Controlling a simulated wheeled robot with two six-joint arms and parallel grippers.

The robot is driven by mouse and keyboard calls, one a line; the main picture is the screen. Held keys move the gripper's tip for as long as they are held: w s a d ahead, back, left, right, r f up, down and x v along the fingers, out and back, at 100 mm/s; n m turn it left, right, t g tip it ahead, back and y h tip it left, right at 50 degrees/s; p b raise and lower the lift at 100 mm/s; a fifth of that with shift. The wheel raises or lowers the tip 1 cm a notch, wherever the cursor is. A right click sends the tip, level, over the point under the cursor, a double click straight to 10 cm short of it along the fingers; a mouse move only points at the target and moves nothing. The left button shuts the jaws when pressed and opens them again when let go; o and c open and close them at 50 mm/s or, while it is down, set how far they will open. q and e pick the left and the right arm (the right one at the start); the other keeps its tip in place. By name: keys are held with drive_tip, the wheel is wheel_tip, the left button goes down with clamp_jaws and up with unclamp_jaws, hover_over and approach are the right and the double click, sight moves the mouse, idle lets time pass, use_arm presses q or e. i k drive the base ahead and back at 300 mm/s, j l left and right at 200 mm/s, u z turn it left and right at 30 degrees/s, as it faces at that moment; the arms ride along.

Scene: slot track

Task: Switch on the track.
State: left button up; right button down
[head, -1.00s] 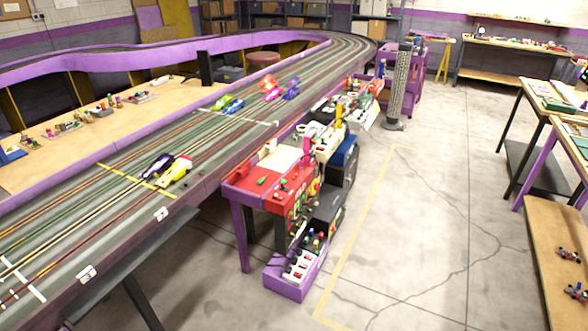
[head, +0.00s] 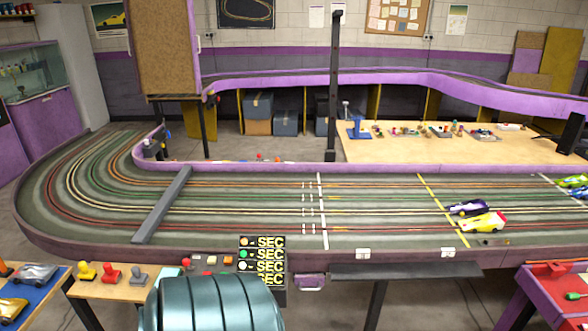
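The slot track (head: 380,239) runs across the head view, with grey-green lanes and purple sides, and bends back at the left. A dark panel with yellow SEC readouts (head: 263,258) stands at its front edge, left of centre. Small coloured blocks or buttons (head: 212,261) sit just left of it; they are too small to tell apart. A yellow car (head: 482,223) and a dark purple car (head: 468,207) stand at the yellow line. No track switch can be made out. Neither gripper is in view.
A dark bar (head: 163,204) crosses the track at left. A dark post (head: 334,90) rises behind it. A grey shelf (head: 420,270) juts from the front. A table with coloured stamps (head: 110,275) is at lower left, a red cart (head: 556,298) at lower right.

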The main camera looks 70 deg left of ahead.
sight(186, 262)
drive_tip(key=u, duration=2.95)
